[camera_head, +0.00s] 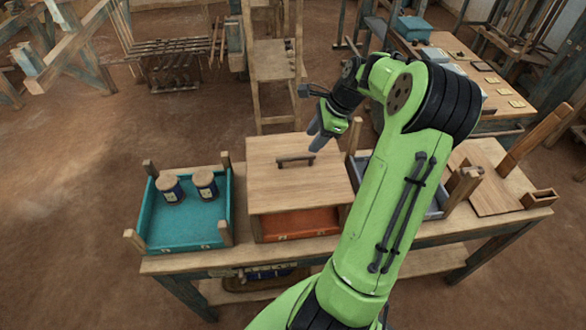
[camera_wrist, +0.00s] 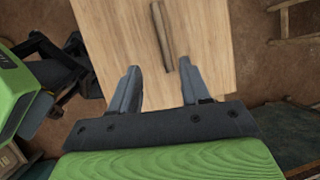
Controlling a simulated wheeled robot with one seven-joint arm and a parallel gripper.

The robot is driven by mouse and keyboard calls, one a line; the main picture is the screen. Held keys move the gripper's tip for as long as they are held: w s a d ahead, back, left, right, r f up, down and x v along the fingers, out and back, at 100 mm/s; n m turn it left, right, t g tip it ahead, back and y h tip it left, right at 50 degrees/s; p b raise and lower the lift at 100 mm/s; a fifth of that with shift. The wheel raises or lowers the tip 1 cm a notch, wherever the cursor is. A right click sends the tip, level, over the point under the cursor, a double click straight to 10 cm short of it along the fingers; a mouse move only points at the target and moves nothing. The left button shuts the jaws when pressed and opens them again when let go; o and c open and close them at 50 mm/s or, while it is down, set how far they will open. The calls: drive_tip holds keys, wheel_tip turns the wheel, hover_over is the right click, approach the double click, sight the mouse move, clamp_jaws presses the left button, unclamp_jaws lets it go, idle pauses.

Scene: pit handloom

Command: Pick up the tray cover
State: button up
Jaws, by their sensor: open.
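The tray cover (camera_head: 272,185) is a flat light-wood board with a dark bar handle (camera_head: 296,160) on top. It lies over an orange-red tray (camera_head: 299,223) whose front part shows below the cover's edge. My gripper (camera_head: 316,140) is above the cover's back right part, just right of the handle. The cover (camera_wrist: 115,30) fills the middle of that view, and the handle (camera_wrist: 161,38) lies lengthwise ahead of the fingertips.
A teal tray (camera_head: 180,232) with two jars stands left of the cover. A grey-blue tray (camera_head: 437,205) is to the right, partly hidden by my arm. A wooden board (camera_head: 487,180) and small box (camera_head: 539,199) lie at the table's right end. Corner posts rise around the trays.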

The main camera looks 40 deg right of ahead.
sight(297, 157)
drive_tip(key=x, duration=0.4)
drive_tip(key=shift+w+d+f, duration=0.1)
drive_tip(key=shift+w+d, duration=0.05)
drive_tip(key=shift+w, duration=0.1)
drive_tip(key=b+x, duration=0.1)
drive_tip(key=x, duration=0.5)
drive_tip(key=shift+w, duration=0.2)
drive_tip(key=shift+s+r, duration=0.15)
drive_tip(key=shift+r, duration=0.05)
drive_tip(key=shift+c, duration=0.5)
clamp_jaws()
